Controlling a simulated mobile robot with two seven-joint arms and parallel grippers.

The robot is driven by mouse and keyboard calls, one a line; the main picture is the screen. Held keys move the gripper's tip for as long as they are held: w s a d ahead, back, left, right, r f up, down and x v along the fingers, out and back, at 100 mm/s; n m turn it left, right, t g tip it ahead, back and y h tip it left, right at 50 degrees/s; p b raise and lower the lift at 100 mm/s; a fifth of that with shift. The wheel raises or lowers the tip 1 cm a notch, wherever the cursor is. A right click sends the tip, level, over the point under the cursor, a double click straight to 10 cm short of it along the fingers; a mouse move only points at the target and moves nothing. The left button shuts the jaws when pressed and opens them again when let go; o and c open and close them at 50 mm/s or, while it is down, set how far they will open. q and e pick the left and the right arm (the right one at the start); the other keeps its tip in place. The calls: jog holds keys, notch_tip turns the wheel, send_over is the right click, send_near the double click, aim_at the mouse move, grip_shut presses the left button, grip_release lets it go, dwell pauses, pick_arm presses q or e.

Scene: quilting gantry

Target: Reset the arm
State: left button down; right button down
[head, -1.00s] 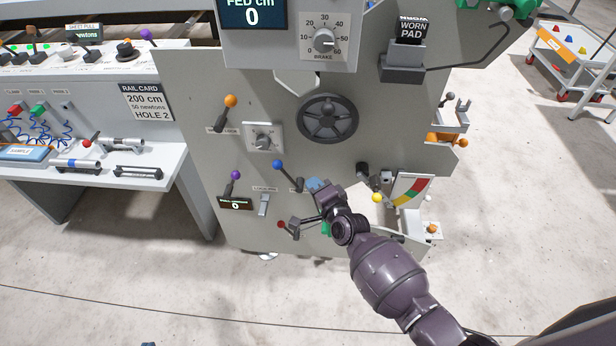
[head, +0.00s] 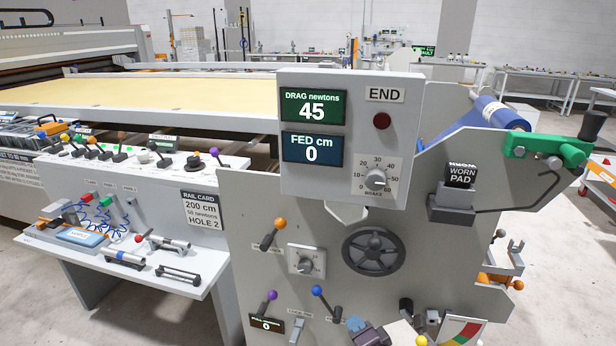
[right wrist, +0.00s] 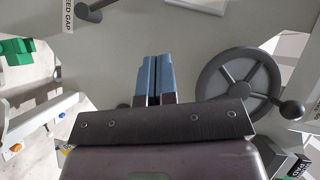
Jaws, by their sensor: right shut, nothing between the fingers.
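My right gripper (head: 357,324) shows at the bottom edge of the head view, in front of the grey machine panel (head: 330,225). Its blue fingers (right wrist: 152,78) are shut together and empty in the right wrist view. It is just right of the blue-knobbed lever (head: 318,291) and below the dark handwheel (head: 374,251); I cannot tell whether it touches the panel. Most of my right arm is below the head view. My left gripper is not in view.
The handwheel also shows in the right wrist view (right wrist: 237,86), right of the fingers. Orange-knobbed (head: 279,224) and purple-knobbed (head: 271,296) levers stick out at left. A worn pad box (head: 452,207) juts out at right. The display reads DRAG 45 (head: 312,106).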

jog(key=s+d+r+n+h, duration=0.1)
jog(key=s+d+r+n, duration=0.4)
jog(key=n, duration=0.5)
jog(key=s+d+f+g+h, duration=0.1)
jog(key=s+d+f, duration=0.1)
jog(key=s, duration=0.6)
jog(key=s+d+f+n+g+h, duration=0.1)
jog(key=s+d+f+g, duration=0.1)
jog(key=s, duration=0.6)
jog(key=s+d+f+g+h, duration=0.1)
jog(key=s+d+f, duration=0.3)
jog(key=s, duration=0.5)
jog(key=shift+d+f+n+h, duration=0.25)
jog(key=shift+d+h, duration=0.25)
jog(key=shift+d, duration=0.25)
